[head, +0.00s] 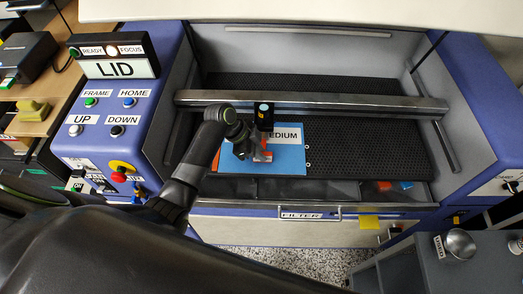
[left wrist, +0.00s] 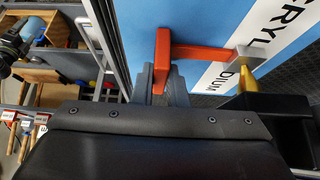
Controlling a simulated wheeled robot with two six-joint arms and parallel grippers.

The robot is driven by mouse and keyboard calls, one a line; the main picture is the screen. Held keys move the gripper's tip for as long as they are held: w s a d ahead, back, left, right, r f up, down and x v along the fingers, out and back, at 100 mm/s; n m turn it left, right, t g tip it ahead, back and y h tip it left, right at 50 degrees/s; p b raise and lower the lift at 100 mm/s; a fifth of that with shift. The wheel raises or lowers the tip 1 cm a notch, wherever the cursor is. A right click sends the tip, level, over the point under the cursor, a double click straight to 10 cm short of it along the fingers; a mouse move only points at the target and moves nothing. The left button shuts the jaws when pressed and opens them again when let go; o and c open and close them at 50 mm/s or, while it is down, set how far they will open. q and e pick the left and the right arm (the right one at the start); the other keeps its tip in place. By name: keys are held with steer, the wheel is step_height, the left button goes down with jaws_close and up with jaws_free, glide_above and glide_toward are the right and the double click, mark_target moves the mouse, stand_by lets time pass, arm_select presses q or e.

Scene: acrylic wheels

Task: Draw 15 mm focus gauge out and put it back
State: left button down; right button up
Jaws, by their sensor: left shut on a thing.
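The focus gauge is an orange L-shaped piece (left wrist: 163,60) with a grey end block near a yellow nozzle tip (left wrist: 248,78). Its size marking cannot be read. My left gripper (left wrist: 165,82) is shut on the upright part of the gauge; its arm reaches across the bed in the head view, where the gripper (head: 246,150) partly hides the orange gauge (head: 263,155). The gauge lies over the blue sheet (head: 284,161), just below the black laser head (head: 264,115). Whether it touches the sheet or nozzle cannot be told. My right gripper is not in view.
The metal gantry beam (head: 360,103) crosses the open machine above the dark honeycomb bed (head: 365,148). The blue control panel (head: 110,125) stands left. A front trough (head: 320,190) holds small orange and blue pieces. The bed's right side is clear.

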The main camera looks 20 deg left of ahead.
arm_select(q)
steer(key=shift+s+d+r+p, duration=0.1)
steer(key=shift+s+d+p, duration=0.1)
steer(key=shift+s+p, duration=0.45)
steer(key=shift+s+d+p, duration=0.2)
steer(key=shift+s+p, duration=0.35)
steer(key=shift+s, duration=0.4)
steer(key=shift+s+d+p, duration=0.25)
steer(key=shift+s+p, duration=0.4)
steer(key=shift+s, duration=0.15)
steer(key=shift+s+d+p, duration=0.25)
steer(key=shift+s+p, duration=0.4)
steer(key=shift+s, duration=0.1)
